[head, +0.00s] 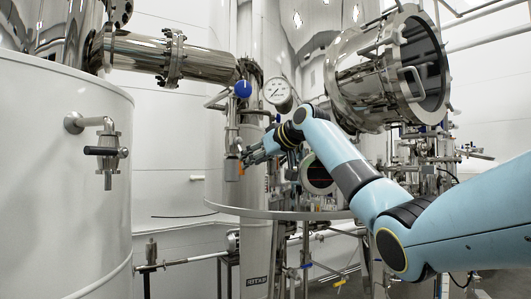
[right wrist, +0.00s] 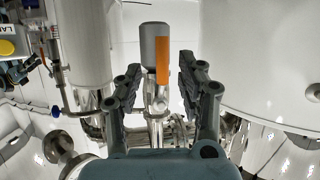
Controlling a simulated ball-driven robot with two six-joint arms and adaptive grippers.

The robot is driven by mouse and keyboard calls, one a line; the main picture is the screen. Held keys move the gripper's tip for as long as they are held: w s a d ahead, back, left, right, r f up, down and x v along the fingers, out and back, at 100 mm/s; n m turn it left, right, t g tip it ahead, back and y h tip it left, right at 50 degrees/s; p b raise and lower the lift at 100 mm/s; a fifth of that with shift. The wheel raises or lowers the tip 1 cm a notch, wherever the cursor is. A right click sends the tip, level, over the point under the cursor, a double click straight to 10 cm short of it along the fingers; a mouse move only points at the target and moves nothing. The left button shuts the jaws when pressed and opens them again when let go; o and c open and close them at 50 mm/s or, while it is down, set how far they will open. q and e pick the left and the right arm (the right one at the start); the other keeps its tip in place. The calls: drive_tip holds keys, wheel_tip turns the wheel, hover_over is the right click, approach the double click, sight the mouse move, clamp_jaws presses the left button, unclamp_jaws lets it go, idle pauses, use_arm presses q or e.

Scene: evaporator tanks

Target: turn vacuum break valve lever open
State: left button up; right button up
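A grey rounded piece with an orange stripe (right wrist: 154,48) stands on a metal fitting in the right wrist view; it looks like the vacuum break valve lever's grip, but I cannot be sure. In the head view it shows as a small grey piece (head: 231,168) below the vertical steel pipe. My right gripper (head: 247,158) is beside it. In the wrist view the right gripper (right wrist: 157,68) is open, with one finger on each side of the grey piece and gaps between. No contact shows. My left gripper is in no view.
A blue round knob (head: 243,89) and a pressure gauge (head: 277,91) sit above my right gripper. A large steel vessel with an open round door (head: 424,68) is at right. A white tank (head: 55,180) with a black-handled valve (head: 103,151) stands at left.

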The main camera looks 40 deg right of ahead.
drive_tip(key=v, duration=0.6)
drive_tip(key=shift+s, duration=0.15)
